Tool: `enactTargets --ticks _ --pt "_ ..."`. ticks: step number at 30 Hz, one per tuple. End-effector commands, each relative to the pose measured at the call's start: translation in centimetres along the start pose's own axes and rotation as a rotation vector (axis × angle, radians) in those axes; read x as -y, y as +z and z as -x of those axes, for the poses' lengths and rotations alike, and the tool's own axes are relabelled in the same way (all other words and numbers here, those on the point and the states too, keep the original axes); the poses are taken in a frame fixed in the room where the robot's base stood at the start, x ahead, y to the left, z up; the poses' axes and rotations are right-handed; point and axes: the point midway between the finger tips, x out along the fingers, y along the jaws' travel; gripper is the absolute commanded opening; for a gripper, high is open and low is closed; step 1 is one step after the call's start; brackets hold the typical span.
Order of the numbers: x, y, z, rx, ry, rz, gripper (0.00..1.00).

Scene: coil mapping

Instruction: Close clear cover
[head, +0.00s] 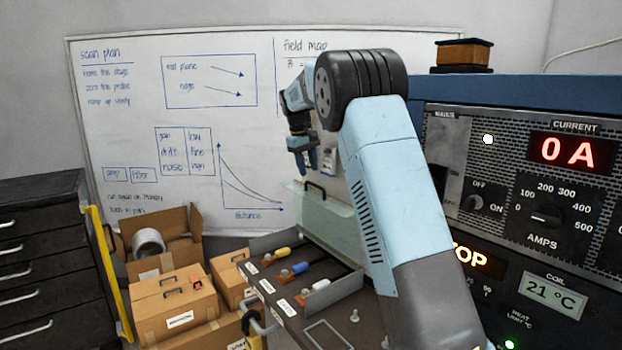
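The clear cover (335,222) is a pale see-through panel with a dark handle (315,190) at its upper left. It stands raised and tilted at the back of an open dark tray (328,328). Part of it is hidden behind my arm. In the tray are yellow, blue and white plugs with orange-brown ends. My gripper (304,165) points down above the cover's handle, apart from it in the picture. It is small here, and I cannot tell whether its fingers are open or shut.
A blue power console (470,165) with a display reading 0 A stands at the right. Cardboard boxes (175,305) are stacked left of the tray, beside a dark drawer cabinet (35,250). A whiteboard (130,120) is on the wall behind.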

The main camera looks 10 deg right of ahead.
Motion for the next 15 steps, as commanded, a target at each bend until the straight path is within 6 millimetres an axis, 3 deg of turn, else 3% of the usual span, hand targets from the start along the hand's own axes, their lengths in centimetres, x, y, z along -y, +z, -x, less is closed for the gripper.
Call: enactTargets --ticks 6,15 --pt "0.1 0.0 -3.0 0.001 -0.001 0.000 0.38" --pt "0.1 0.0 -4.5 0.000 0.000 0.001 0.38"
